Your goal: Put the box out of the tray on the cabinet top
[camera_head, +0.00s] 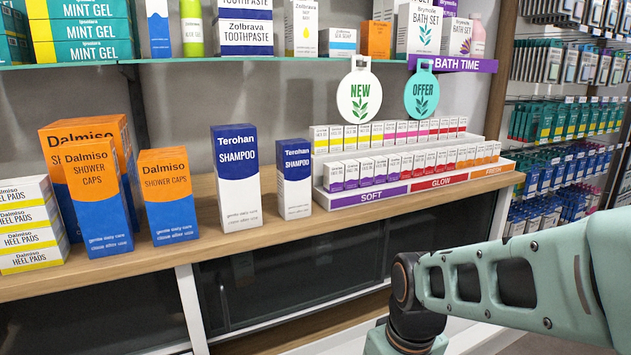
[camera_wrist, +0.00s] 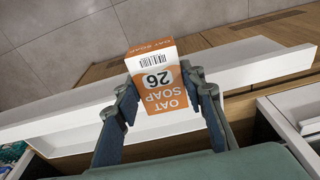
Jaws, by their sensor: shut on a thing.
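No tray can be made out for sure. In the head view a wooden cabinet top (camera_head: 330,222) carries shop goods; part of my arm shows at the lower right, and my gripper and the held box are out of that view.
Blue and white shampoo boxes (camera_head: 237,178) and orange shower cap boxes (camera_head: 167,195) stand on the cabinet top. A stepped white display (camera_head: 480,150) of small boxes is at its right. Bare wood shows along the front edge. White-edged compartments (camera_wrist: 290,108) lie at the wrist view's right.

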